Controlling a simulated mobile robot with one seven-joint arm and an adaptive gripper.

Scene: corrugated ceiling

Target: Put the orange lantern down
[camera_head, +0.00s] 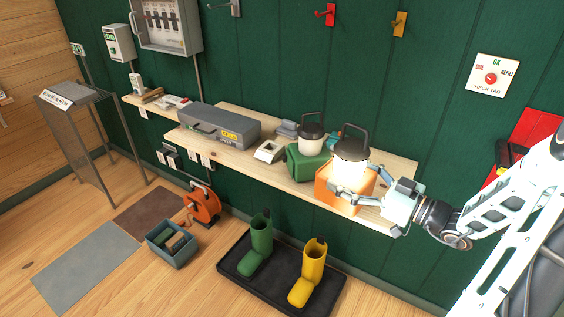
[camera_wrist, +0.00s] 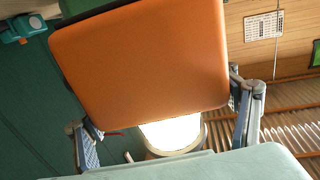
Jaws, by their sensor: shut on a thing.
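The orange lantern has an orange box base (camera_head: 335,201), a lit white globe (camera_head: 350,173) and a black carry handle (camera_head: 355,134). It is upright at the right end of the wooden wall shelf (camera_head: 402,172). My gripper (camera_head: 354,191) reaches in from the right and is shut on the orange base. I cannot tell whether the base touches the shelf or hangs just above it. In the wrist view the orange base (camera_wrist: 145,60) fills the middle between the two fingers of my gripper (camera_wrist: 165,125). The underside of the base is hidden.
A green lantern (camera_head: 303,163) stands close to the left of the orange one, with a teal item (camera_head: 333,140) behind. A grey toolbox (camera_head: 217,130) and a small pale box (camera_head: 269,151) are further left. Green (camera_head: 261,240) and yellow boots (camera_head: 312,268) stand below on a black tray (camera_head: 235,272).

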